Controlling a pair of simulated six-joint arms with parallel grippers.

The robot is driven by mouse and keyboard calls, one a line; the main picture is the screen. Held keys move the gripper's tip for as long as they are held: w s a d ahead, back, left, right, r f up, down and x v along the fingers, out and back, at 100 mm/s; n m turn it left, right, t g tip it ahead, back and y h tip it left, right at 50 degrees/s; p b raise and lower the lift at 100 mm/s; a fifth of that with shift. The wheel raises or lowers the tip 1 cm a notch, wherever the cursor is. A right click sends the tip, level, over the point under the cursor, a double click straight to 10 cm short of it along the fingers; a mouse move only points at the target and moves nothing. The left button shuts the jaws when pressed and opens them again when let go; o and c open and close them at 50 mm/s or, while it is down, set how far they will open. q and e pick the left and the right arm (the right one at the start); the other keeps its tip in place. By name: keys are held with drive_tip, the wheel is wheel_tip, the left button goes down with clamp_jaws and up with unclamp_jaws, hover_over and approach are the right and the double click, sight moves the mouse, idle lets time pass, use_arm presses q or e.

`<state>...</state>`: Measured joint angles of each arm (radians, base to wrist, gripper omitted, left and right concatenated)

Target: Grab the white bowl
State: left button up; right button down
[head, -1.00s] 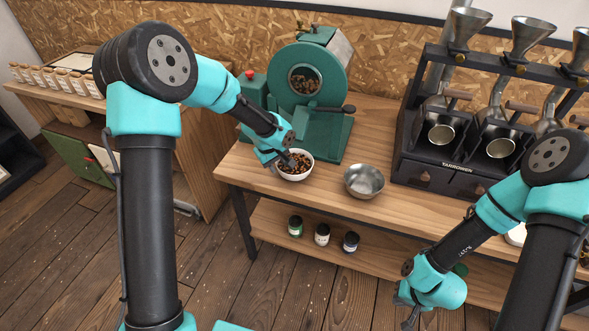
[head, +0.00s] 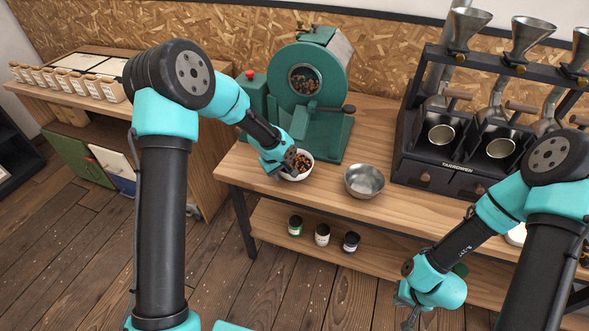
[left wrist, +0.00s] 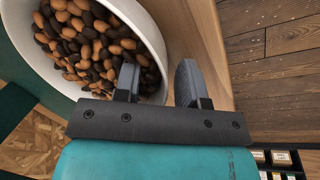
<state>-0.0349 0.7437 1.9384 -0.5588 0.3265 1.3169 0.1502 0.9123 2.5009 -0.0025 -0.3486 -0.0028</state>
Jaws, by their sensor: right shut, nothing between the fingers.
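The white bowl (head: 298,178), full of dark and light brown beans, sits on the wooden table in front of the green roaster. My left gripper (head: 293,166) is at the bowl and covers part of it in the head view. In the left wrist view, the bowl's white wall (left wrist: 152,38) runs between my left gripper's fingers (left wrist: 157,82). One finger is over the beans inside, the other is outside. The fingers are apart, and a gap shows beside the outer finger. My right gripper (head: 411,318) is shut and empty, low at the front right, away from the bowl.
A metal bowl (head: 364,181) stands to the right of the white bowl. The green roaster (head: 312,90) is close behind. A black dispenser rack (head: 455,168) stands further right. Several small jars (head: 322,234) are on the lower shelf.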

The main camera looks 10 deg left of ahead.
use_arm(q)
drive_tip(key=shift+c, duration=0.3)
clamp_jaws()
idle(0.4)
